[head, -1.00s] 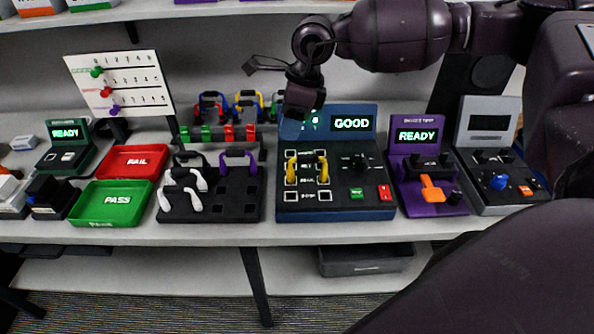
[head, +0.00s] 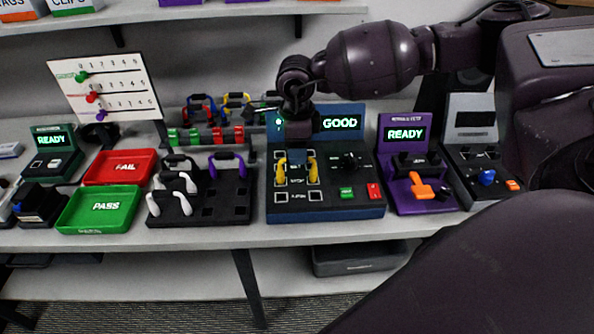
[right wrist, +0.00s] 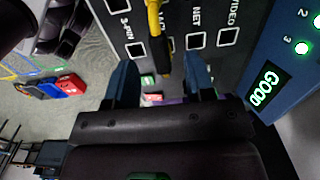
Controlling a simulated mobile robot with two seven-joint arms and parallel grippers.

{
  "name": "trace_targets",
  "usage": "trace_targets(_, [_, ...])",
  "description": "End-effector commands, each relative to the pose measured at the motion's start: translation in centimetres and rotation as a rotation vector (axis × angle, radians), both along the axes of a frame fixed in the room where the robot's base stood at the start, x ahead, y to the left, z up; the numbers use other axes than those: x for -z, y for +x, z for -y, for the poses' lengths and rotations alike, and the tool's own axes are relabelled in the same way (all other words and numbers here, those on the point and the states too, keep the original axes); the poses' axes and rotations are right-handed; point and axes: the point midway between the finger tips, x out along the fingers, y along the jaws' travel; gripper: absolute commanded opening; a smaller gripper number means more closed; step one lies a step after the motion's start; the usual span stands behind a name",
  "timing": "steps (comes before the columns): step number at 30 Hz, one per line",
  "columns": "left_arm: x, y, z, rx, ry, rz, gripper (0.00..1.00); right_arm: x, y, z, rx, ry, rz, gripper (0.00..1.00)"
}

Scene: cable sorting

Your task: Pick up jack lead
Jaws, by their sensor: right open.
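A yellow lead (head: 312,168) stands plugged into the blue tester (head: 330,205), with one yellow plug on each side of the socket columns; I take it to be the jack lead. The tester's screen (head: 340,123) reads GOOD. My right gripper (head: 298,140) is just above and behind the lead. In the right wrist view, the open blue fingers (right wrist: 161,72) are spread, with one yellow plug (right wrist: 155,30) ahead of the gap between them. The lead's far plug is not clear in that view. Nothing is held. My left gripper is out of view.
Left of the tester, a black rack (head: 225,208) holds white and purple leads. A green PASS tray (head: 75,222) and a red FAIL tray (head: 95,172) lie further left. A purple tester (head: 418,198) stands close on the right. A rack of coloured leads (head: 205,137) is behind.

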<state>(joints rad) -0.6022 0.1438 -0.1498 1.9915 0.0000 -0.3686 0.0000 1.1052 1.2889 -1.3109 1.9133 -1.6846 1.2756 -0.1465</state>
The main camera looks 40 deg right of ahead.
Motion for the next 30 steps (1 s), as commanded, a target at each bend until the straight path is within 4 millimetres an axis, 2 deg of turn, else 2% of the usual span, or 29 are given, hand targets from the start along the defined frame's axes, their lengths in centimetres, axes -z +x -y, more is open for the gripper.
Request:
trace_targets(3, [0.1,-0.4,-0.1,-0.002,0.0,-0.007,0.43,1.8,0.0,0.1,-0.001,-0.001,-0.003,0.49])
trace_targets(8, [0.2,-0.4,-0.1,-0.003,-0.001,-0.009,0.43,3.6,0.0,0.1,0.0,-0.001,-0.003,0.49])
trace_targets(17, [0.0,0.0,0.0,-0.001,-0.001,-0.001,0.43,4.0,0.0,0.1,0.0,0.001,-0.001,0.49])
trace_targets(20, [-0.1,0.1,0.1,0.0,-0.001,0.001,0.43,4.0,0.0,0.1,0.001,0.001,-0.001,0.37])
trace_targets(27, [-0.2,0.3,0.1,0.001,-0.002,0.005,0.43,4.0,0.0,0.1,0.001,0.001,-0.001,0.0])
trace_targets(30, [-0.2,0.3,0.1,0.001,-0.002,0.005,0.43,4.0,0.0,0.1,0.001,0.001,-0.001,0.0])
